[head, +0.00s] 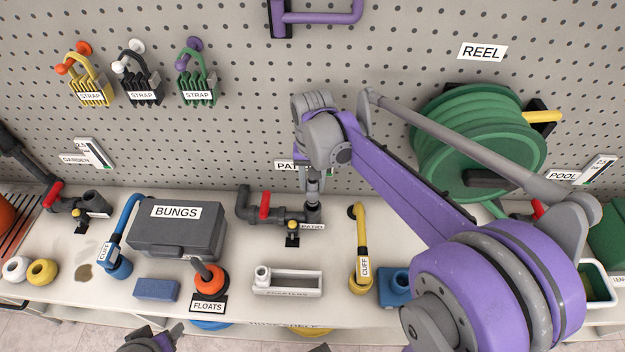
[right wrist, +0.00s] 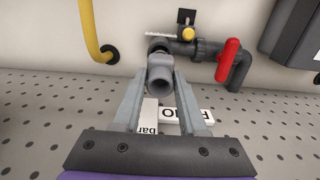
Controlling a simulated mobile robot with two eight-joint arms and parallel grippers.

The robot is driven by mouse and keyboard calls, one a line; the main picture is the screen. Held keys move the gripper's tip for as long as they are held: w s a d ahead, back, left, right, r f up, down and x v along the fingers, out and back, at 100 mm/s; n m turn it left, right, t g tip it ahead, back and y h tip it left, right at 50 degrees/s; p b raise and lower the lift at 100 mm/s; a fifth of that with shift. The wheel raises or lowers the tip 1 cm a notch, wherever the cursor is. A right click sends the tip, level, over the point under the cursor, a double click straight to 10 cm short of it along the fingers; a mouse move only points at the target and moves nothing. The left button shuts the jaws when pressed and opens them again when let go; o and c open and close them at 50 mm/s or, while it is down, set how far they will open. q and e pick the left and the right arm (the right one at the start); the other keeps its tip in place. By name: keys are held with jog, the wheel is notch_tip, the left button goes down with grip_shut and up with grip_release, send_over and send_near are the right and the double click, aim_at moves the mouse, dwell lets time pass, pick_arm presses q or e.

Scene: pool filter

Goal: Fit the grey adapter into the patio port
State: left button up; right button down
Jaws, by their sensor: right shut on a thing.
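The grey adapter (right wrist: 160,82) is a short, hollow grey fitting between the fingers of my right gripper (right wrist: 158,102) in the right wrist view. My right gripper (head: 314,186) is shut on it directly above the patio port (head: 312,211), the upturned end of a dark pipe, in the head view. The adapter's far end lines up with the port's mouth and appears to meet it. I cannot tell how far it is in. A part of my left arm's end (head: 150,340) shows at the bottom edge, and its fingers are unclear.
The patio pipe has a red-handled valve (head: 265,206) and a yellow knob. A yellow cuff hose (head: 361,245) stands to the right and the black BUNGS case (head: 178,230) to the left. A white tray (head: 287,283) lies in front. The pegboard rises close behind.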

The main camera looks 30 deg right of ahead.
aim_at(312, 195)
jog(key=shift+f+b, duration=1.75)
jog(key=shift+f, duration=1.1)
dwell(0.3)
jog(key=shift+c, duration=1.9)
grip_release()
notch_tip(312, 195, up, 5)
jog(key=p, duration=0.3)
jog(key=shift+r, duration=0.1)
